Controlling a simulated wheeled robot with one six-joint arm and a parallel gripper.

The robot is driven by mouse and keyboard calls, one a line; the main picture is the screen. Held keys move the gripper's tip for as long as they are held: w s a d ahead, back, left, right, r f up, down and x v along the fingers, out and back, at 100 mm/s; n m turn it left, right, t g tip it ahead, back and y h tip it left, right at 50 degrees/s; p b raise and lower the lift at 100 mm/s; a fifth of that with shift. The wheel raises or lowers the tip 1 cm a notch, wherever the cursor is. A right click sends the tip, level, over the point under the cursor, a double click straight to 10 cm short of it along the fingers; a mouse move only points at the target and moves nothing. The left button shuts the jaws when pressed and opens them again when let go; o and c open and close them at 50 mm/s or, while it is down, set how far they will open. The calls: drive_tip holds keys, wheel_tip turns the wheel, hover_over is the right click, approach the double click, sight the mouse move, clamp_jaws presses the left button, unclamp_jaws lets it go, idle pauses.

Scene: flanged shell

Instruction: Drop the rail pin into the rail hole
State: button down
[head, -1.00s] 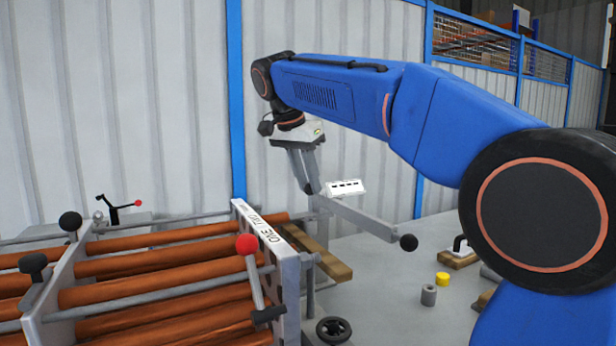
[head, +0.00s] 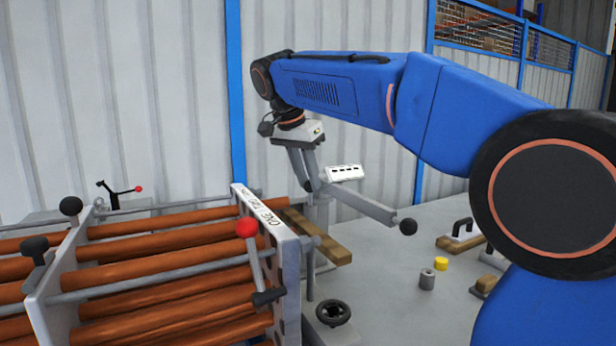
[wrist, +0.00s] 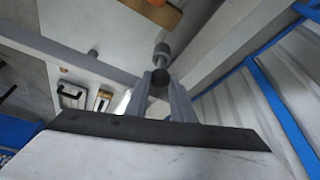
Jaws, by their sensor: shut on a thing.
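My gripper (head: 310,184) points down near the back end of a grey slanting rail (head: 358,204), beside a white label block. In the wrist view my gripper (wrist: 165,84) has its two grey fingers shut on a dark round-ended piece (wrist: 160,77), which I take for the rail pin. Most of the pin is hidden by the fingers. In the wrist view the grey rail (wrist: 75,58) crosses behind the fingers. I cannot make out the rail hole, or whether the pin touches the rail.
A roller frame with an upright end plate (head: 285,265) and red-knobbed lever (head: 247,228) stands at left. A wooden bar (head: 320,240), handwheel (head: 333,313), grey cylinder (head: 427,279) and yellow cylinder (head: 441,263) are nearby.

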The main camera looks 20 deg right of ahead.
drive_tip(key=c, duration=1.4)
unclamp_jaws()
drive_tip(key=shift+c, duration=0.2)
drive_tip(key=v, duration=1.7)
drive_tip(key=shift+a, duration=0.2)
drive_tip(key=shift+s+r, duration=0.1)
drive_tip(key=shift+s, duration=0.05)
